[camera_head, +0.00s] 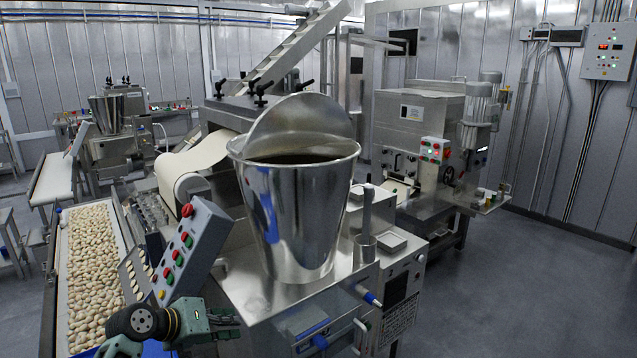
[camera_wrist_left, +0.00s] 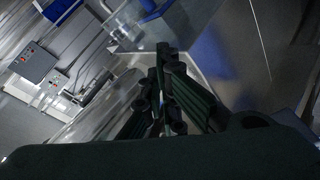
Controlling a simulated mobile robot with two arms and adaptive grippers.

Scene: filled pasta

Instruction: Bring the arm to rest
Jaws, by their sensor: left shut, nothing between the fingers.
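My left gripper (camera_head: 222,323) is at the bottom of the head view, with its dark green wrist to the left of the fingers. It is in front of the steel machine, below the tilted control panel (camera_head: 188,250) with red and green buttons. In the left wrist view the gripper's fingers (camera_wrist_left: 163,62) are together with nothing between them. I cannot tell from these views how far the fingers are from the machine's front. My right gripper is not in view.
A large steel hopper (camera_head: 300,215) stands on the machine, right of my gripper. A conveyor (camera_head: 62,300) full of filled pasta runs along the left. Open floor (camera_head: 500,290) lies to the right.

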